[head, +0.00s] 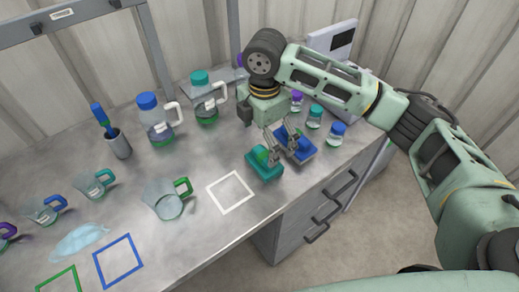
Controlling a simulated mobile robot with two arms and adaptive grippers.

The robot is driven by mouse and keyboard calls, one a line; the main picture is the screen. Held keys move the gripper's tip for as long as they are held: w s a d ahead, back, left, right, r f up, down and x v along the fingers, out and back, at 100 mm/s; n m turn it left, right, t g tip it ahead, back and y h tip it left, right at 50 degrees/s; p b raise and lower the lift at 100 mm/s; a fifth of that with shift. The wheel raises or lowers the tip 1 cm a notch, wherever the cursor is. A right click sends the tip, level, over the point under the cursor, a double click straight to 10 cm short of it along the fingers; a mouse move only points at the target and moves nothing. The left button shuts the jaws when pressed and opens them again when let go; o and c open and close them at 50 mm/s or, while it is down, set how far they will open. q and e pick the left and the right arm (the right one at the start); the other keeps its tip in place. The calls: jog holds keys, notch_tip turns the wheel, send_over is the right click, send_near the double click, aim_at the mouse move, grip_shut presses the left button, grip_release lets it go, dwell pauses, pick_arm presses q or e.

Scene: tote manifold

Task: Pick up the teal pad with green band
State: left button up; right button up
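The teal pad with a green band (264,168) lies on the grey bench near its front edge. A blue pad (303,151) lies just right of it. My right gripper (282,153) points down over the two pads, with its fingers spread apart. One finger is at the teal pad's upper right part and the other is by the blue pad. The fingers hide part of both pads, and I cannot tell whether they touch. My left gripper is not in view.
Small capped bottles (314,117) stand right of the pads. Larger bottles (206,100), a green-handled beaker (169,203) and a cup with a blue-topped item (118,145) stand to the left. A white square outline (231,209) is empty. A bluish puddle (80,241) lies at front left.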

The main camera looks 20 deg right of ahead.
aim_at(263, 155)
jog(key=f, duration=0.2)
jog(key=f+p, duration=0.1)
jog(key=f, duration=0.3)
jog(key=shift+s+a+f, duration=0.15)
jog(key=shift+s+f, duration=0.05)
jog(key=shift+s, duration=0.2)
jog(key=shift+f, duration=0.45)
jog(key=c, duration=1.2)
jog(key=shift+r, duration=0.1)
